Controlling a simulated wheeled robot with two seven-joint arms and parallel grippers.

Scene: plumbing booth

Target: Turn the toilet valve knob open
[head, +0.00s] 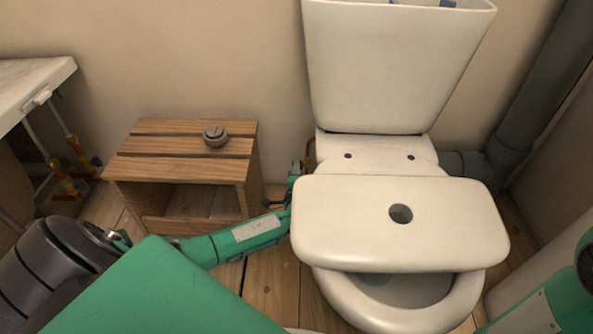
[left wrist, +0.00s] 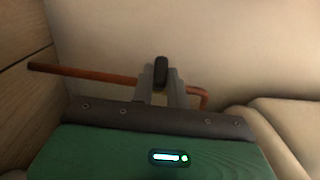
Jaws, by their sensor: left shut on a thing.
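The valve knob (left wrist: 161,70) shows in the left wrist view as a small dark upright piece on the reddish-brown pipe by the wall. My left gripper (left wrist: 161,82) is shut on it, with a grey finger on each side. In the head view my left gripper (head: 297,177) reaches in low beside the left side of the toilet (head: 372,150). The knob cannot be made out clearly there. My right gripper is out of view; only part of my right arm shows at the bottom right.
The loose tank lid (head: 450,240) lies across the toilet seat, close to my left gripper. A grey drain pipe (head: 528,110) stands at the right.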

